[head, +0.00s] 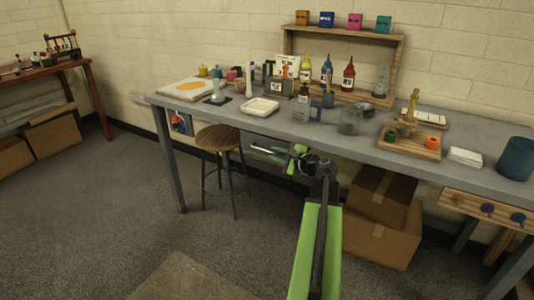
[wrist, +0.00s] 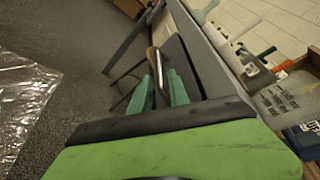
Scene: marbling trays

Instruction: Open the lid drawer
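My gripper (head: 266,153) is in front of the table's middle, below the top and well left of those knobs. The knobs do not show in the wrist view.
The grey table (head: 320,131) carries bottles, trays and jars. A stool (head: 219,140) stands left of my gripper. Cardboard boxes (head: 378,237) lie under the table, between my gripper and the knobs.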

